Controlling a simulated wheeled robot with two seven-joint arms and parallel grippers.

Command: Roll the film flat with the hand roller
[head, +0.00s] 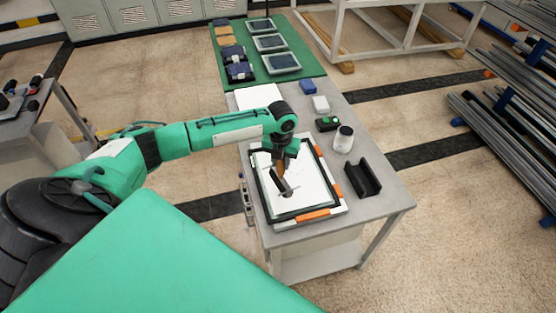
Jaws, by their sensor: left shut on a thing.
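A white film sheet (312,188) lies inside a black-edged frame (304,213) on the near part of the grey table. My left gripper (284,168) reaches over the frame from above. It is shut on the hand roller (281,182), a dark, tilted piece with its lower end at or just above the white sheet. I cannot tell whether it touches the film. The gripper and roller hide part of the sheet. My right gripper is not in view.
A black open holder (363,180) and a white jar (344,139) stand right of the frame. Behind are a green-black item (327,124), a white block (320,104) and a blue block (307,87). A green mat (299,80) bears several panels. The table's front right corner is clear.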

